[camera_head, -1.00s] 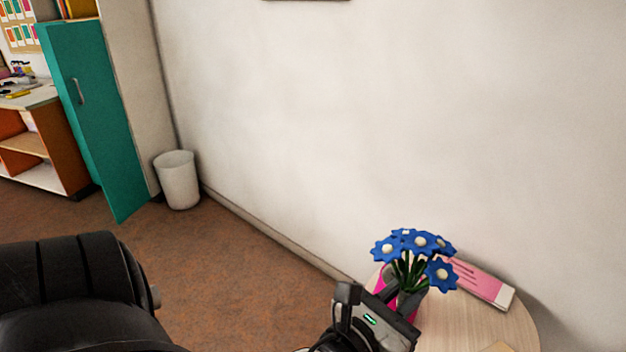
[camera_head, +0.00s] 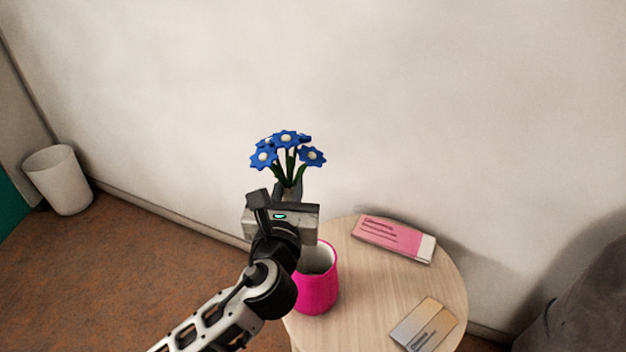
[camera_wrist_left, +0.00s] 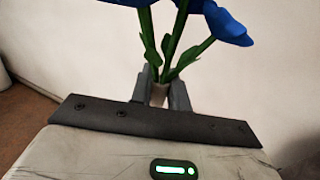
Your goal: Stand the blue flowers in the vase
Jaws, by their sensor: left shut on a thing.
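The blue flowers (camera_head: 287,150) have pale centres and green stems and stand upright in my left gripper (camera_head: 289,190). In the left wrist view the gripper (camera_wrist_left: 160,92) is shut on the lower part of the bunch, and green stems (camera_wrist_left: 172,45) rise from between the fingers. The pink vase (camera_head: 318,285) stands upright on the round table, its open mouth facing up. In the head view the gripper and flowers appear above and a little left of the vase, and my arm hides part of the vase's left side. My right gripper is not in view.
The round wooden table (camera_head: 385,290) also bears a pink and white box (camera_head: 395,240) at the back and a tan and grey card or box (camera_head: 424,325) at the front right. A wall stands close behind. A white bin (camera_head: 60,180) is far left.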

